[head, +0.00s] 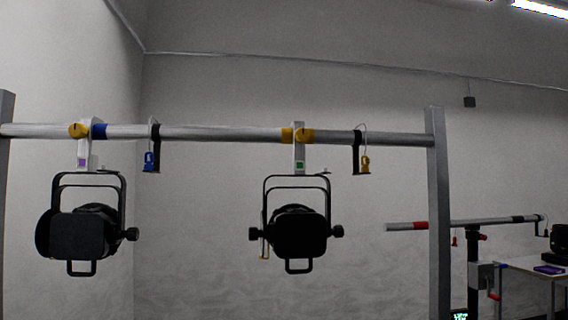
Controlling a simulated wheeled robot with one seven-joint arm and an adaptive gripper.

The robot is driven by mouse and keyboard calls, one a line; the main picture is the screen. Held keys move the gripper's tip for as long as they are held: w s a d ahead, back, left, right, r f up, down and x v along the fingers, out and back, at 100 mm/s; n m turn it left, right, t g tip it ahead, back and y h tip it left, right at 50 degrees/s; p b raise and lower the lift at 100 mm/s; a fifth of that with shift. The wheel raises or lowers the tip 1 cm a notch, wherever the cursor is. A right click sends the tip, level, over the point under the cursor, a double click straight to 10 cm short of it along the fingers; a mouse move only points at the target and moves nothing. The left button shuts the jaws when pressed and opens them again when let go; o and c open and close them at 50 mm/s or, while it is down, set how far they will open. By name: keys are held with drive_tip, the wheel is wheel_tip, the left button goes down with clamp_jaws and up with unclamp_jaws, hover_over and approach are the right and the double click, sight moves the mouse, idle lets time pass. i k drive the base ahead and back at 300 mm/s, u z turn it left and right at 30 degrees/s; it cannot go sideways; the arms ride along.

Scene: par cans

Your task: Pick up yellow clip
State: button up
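The yellow clip (365,165) hangs at the right part of the long horizontal bar (220,133), close to the right upright post. It sits beside a black strap (357,152), with a thin pale loop above it. A similar blue clip (149,162) hangs beside another black strap further left on the bar. My gripper does not show in the head view.
Two black par cans (300,232) (82,234) hang from the bar on yellow-knobbed clamps. A grey upright post (438,210) stands right of the yellow clip. Behind it are a lower bar (465,223) on a stand and a table (530,268).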

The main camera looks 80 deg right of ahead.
sight(367, 160)
drive_tip(key=i, duration=0.9)
drive_tip(key=z, duration=3.2)
